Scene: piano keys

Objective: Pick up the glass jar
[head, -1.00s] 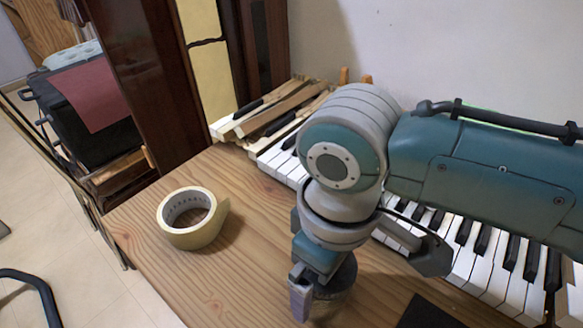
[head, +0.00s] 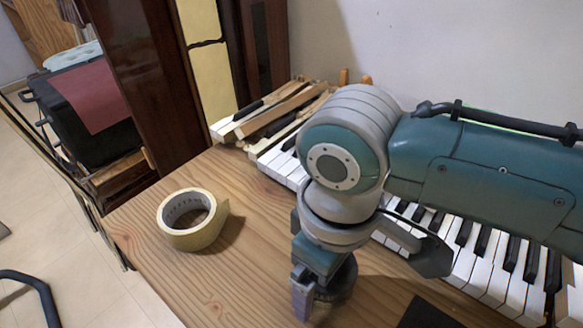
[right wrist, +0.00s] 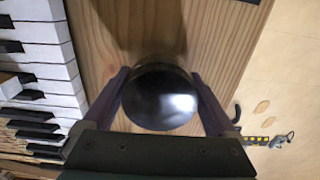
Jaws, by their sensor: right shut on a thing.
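The glass jar (right wrist: 160,98) shows in the right wrist view as a round, dark, shiny top between the two fingers of my right gripper. Its sides are mostly hidden. In the head view part of the jar (head: 340,280) shows dark behind the gripper, over the wooden table. My right gripper (head: 312,298) points down and is shut on the jar, with one finger on each side. I cannot tell whether the jar touches the table. My left gripper is not in view.
A roll of tape (head: 190,222) lies on the wooden table (head: 250,285) to the left of the jar. A row of piano keys (head: 490,268) runs along the back and right. Loose keys (head: 275,110) lie at the back. A dark flat thing (head: 428,312) is at the front right.

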